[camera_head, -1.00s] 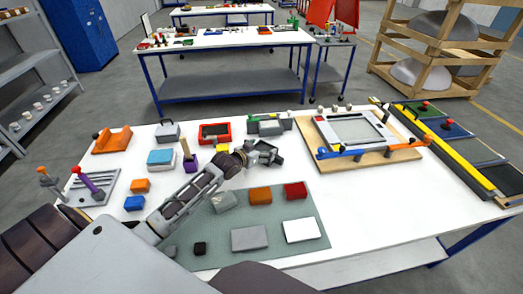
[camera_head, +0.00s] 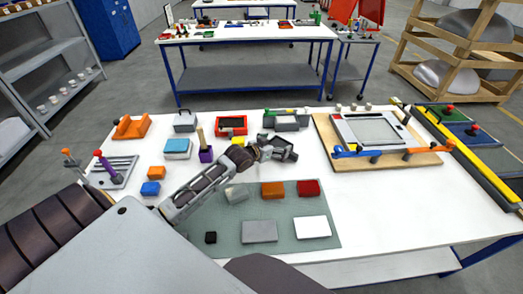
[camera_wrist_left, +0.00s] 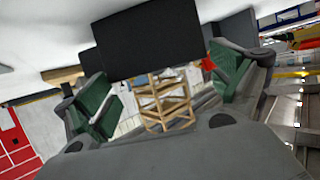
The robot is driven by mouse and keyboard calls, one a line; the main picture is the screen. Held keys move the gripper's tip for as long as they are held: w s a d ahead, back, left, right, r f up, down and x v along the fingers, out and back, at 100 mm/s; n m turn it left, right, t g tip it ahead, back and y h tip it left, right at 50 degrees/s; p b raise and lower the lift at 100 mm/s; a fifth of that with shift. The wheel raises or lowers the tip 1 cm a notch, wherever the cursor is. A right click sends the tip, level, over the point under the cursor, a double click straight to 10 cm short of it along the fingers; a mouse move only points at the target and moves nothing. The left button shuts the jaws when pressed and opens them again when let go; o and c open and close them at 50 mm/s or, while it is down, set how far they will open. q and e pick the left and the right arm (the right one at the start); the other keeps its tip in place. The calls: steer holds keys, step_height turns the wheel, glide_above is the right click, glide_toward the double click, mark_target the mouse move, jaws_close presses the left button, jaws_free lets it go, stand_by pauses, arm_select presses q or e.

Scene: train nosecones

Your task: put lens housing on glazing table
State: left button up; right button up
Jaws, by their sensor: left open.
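My left gripper (camera_head: 285,149) is open over the white table, just in front of a grey box-like part (camera_head: 288,122) with a green piece behind it. I cannot tell for sure which part is the lens housing; this grey one may be it. In the left wrist view, a black block (camera_wrist_left: 148,40) shows near the two green-padded fingers (camera_wrist_left: 162,92); I cannot tell whether it lies between them. No table labelled as the glazing table can be made out; a wooden board with a light frame (camera_head: 322,128) lies on the right of the near table.
A red box (camera_head: 231,125), a purple block (camera_head: 206,156) and a blue-topped box (camera_head: 177,147) stand left of the gripper. A green mat (camera_head: 225,232) with several blocks lies in front. Another table (camera_head: 250,42) stands behind across an aisle. White tabletop is free right of the mat.

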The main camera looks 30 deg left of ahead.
arm_select(q)
steer(key=v, duration=1.1)
stand_by(0.5)
stand_by(0.6)
steer(key=shift+s, duration=0.15)
